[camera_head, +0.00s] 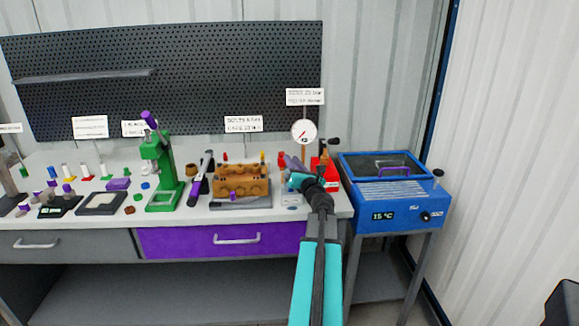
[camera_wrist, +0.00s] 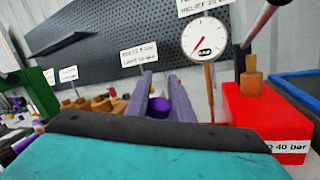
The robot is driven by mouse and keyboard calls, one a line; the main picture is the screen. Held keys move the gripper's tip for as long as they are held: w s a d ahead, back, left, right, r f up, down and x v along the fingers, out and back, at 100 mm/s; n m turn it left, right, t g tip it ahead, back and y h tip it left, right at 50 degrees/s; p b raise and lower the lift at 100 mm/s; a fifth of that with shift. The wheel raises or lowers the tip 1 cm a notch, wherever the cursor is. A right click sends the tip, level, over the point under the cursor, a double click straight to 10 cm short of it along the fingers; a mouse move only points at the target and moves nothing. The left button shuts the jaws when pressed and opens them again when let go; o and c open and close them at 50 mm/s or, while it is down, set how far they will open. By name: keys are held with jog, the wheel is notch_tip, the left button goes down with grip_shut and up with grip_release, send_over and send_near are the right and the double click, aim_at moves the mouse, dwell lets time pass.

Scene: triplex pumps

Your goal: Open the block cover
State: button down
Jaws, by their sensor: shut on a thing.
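My gripper (camera_head: 292,163) reaches over the right end of the bench, to the right of the brown block (camera_head: 241,186). In the wrist view, my gripper's two long grey-purple fingers (camera_wrist: 159,93) are shut on a purple round piece (camera_wrist: 160,108). What that piece belongs to is hidden behind my wrist. The brown block has round bumps along its top and stands on a grey base with a small purple part (camera_head: 232,196) at its front. I cannot tell which part is the block cover.
A red unit (camera_wrist: 265,120) labelled 40 bar and a pressure gauge (camera_head: 304,131) stand close to my gripper. A green press (camera_head: 160,172) is left of the block. A blue bath (camera_head: 395,190) with a lid stands at the right. A perforated panel (camera_head: 180,75) is behind.

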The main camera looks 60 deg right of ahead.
jog(key=shift+s+d+r+m+h, duration=0.25)
jog(key=shift+s+d+m, duration=0.25)
jog(key=shift+m, duration=0.4)
jog(key=c, duration=1.5)
grip_release()
jog(key=shift+c, duration=0.2)
jog(key=shift+a+f, duration=0.1)
jog(key=v, duration=1.1)
